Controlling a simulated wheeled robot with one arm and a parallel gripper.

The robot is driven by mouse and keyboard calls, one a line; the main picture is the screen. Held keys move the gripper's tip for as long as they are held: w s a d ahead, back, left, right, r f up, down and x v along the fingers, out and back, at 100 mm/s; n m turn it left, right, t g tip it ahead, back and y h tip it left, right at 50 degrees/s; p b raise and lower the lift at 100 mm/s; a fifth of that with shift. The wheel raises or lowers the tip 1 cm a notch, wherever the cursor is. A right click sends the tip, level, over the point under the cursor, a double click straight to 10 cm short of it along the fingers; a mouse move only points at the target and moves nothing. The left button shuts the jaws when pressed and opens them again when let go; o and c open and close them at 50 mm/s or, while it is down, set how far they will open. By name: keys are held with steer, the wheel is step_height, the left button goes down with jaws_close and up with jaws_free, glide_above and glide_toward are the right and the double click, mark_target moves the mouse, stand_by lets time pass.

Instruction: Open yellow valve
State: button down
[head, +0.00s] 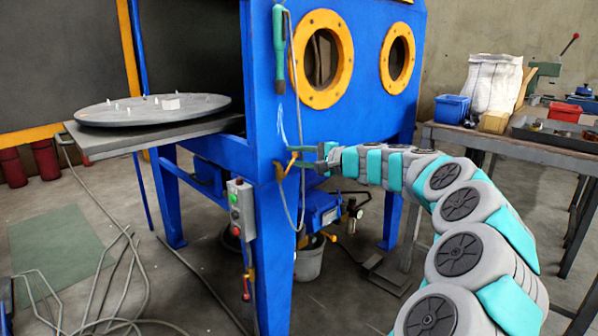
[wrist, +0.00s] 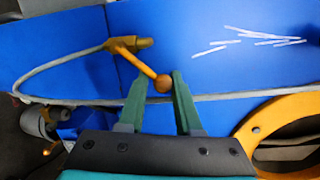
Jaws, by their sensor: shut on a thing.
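The yellow valve (head: 290,163) is on the side of the blue blasting cabinet, near its lower front corner, where a hose meets it. In the wrist view the yellow valve (wrist: 139,62) shows as a lever slanting down to the right from a brass-coloured fitting to a round knob. My gripper (head: 321,157) reaches the valve from the right in the head view. The knob's contact with the left finger is hard to see.
The blue cabinet (head: 262,90) has yellow round ports (head: 322,60) above my arm. A grey hose (wrist: 60,75) loops by the valve. A control box (head: 242,208) hangs on the cabinet leg. A workbench (head: 500,140) stands at right, and cables lie on the floor at left.

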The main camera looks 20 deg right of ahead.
steer(key=shift+s+a+n+b, duration=0.2)
steer(key=shift+a+n+b, duration=0.4)
steer(key=shift+n+b, duration=0.35)
steer(key=n+b, duration=0.1)
steer(key=a+b, duration=0.1)
steer(key=n+h+b, duration=0.1)
steer(key=shift+s+a+r+n, duration=0.3)
steer(key=shift+r+n, duration=0.05)
steer(key=shift+s+a+r+n+h+b, duration=0.15)
steer(key=shift+a+n+h+b, duration=0.35)
steer(key=shift+n+b, duration=0.75)
steer(key=shift+a, duration=0.15)
steer(key=c, duration=0.9)
jaws_free()
steer(key=o, duration=0.3)
steer(key=shift+m, duration=0.25)
steer(key=shift+r, duration=0.1)
steer(key=shift+r, duration=0.15)
steer(key=shift+s+d, duration=0.1)
steer(key=shift+d, duration=0.1)
